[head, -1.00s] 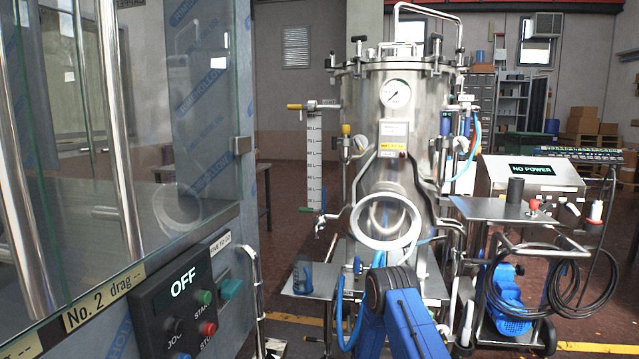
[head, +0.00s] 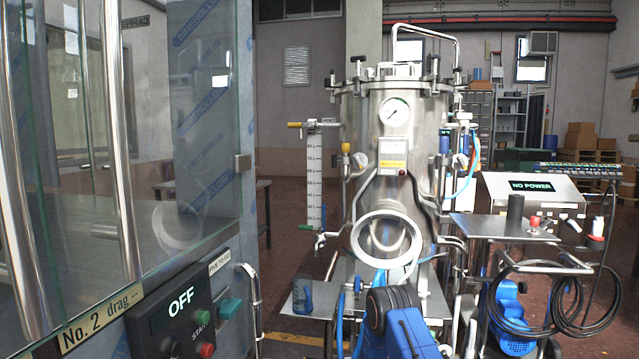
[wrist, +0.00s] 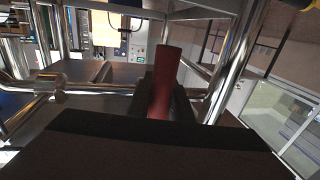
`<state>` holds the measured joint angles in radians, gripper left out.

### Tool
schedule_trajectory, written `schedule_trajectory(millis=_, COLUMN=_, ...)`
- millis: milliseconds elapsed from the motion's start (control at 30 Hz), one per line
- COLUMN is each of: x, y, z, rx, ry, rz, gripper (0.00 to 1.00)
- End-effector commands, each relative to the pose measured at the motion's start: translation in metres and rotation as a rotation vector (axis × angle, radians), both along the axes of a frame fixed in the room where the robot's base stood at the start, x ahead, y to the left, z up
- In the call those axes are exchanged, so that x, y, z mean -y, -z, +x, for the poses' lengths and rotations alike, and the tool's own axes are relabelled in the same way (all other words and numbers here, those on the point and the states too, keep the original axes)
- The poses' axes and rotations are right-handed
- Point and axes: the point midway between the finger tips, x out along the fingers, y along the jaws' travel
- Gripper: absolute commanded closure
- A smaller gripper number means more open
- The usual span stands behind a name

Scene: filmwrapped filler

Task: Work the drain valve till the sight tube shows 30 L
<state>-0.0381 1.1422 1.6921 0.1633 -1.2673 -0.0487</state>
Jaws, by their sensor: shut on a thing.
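A steel tank (head: 410,150) stands mid-view with a round, angled port at its lower front. The sight tube, with its white scale (head: 314,180), stands upright at the tank's left. Its level is too small to read. A yellow lever (head: 294,125) is at its top and a green lever (head: 306,227) at its foot. In the wrist view my gripper (wrist: 161,98) is shut on a red handle (wrist: 168,65), which sticks up between the dark fingers. Whether it is the drain valve's handle I cannot tell. In the head view my arm hides the gripper and this handle.
A glass-doored cabinet with an OFF panel (head: 180,310) fills the left side. A trolley (head: 505,228) with a NO POWER display (head: 532,186) and coiled black cables stands at the right. A blue container (head: 302,295) sits on a low shelf. Steel tubes surround my gripper.

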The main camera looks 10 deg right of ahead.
Motion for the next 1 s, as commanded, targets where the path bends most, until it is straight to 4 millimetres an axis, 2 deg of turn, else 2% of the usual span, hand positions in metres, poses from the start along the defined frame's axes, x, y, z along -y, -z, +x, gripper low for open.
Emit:
schedule_trajectory(millis=267, x=0.001, y=0.0, z=0.0, rx=-0.006, ry=0.0, rz=-0.019, gripper=1.0)
schedule_trajectory(millis=467, x=0.006, y=0.001, z=-0.002, rx=-0.034, ry=0.0, rz=-0.101, gripper=1.0)
schedule_trajectory(millis=1000, x=0.028, y=-0.004, z=-0.009, rx=-0.167, ry=0.001, rz=-0.514, gripper=1.0)
